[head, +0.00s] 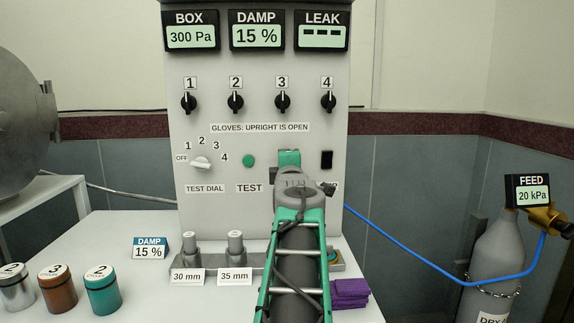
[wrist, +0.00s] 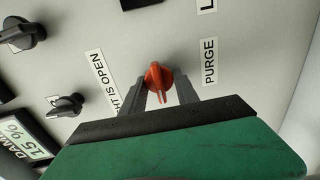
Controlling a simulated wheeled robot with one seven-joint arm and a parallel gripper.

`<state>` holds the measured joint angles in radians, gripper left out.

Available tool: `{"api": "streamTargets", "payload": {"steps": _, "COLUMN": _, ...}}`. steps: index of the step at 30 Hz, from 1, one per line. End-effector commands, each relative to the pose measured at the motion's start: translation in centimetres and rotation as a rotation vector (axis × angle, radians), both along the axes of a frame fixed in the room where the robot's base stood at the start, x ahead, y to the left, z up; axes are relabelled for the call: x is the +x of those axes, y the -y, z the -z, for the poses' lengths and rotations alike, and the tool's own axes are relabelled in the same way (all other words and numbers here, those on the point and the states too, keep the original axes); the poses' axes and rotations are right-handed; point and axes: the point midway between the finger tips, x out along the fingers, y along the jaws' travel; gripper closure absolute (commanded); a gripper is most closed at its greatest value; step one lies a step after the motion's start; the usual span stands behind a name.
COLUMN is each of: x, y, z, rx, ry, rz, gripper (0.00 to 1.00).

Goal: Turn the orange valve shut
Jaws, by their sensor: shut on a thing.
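The orange valve (wrist: 157,76) is a small knob on the pale panel in the wrist view, beside the PURGE label (wrist: 209,61). My gripper (wrist: 160,92) has one grey finger on each side of the knob and is shut on it. Part of the knob is hidden between the fingers. In the head view my arm and the green gripper body (head: 289,159) cover the valve, so it is not visible there.
Several black knobs (head: 235,102) sit above on the panel, with a test dial (head: 201,162) and green test button (head: 249,160) to the left. A blue hose (head: 405,253) runs right to the gas cylinder (head: 497,255). Lidded jars (head: 103,294) stand at front left.

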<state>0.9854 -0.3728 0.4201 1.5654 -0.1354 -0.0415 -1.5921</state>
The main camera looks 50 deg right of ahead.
Motion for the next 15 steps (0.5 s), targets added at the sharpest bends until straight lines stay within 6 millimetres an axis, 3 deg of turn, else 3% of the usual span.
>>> {"api": "streamTargets", "payload": {"steps": 2, "x": 0.07, "y": -0.02, "z": 0.18, "rx": 0.002, "ry": -0.002, "rz": -0.002, "gripper": 1.0}}
{"api": "streamTargets", "payload": {"steps": 3, "x": 0.07, "y": -0.02, "z": 0.18, "rx": 0.002, "ry": -0.002, "rz": -0.002, "gripper": 0.63}}
{"api": "streamTargets", "payload": {"steps": 10, "x": 0.01, "y": 0.02, "z": 0.09, "rx": 0.002, "ry": -0.001, "rz": 0.0, "gripper": 0.44}}
{"api": "streamTargets", "payload": {"steps": 15, "x": -0.02, "y": 0.03, "z": 0.04, "rx": 0.001, "ry": -0.001, "rz": 0.0, "gripper": 0.44}}
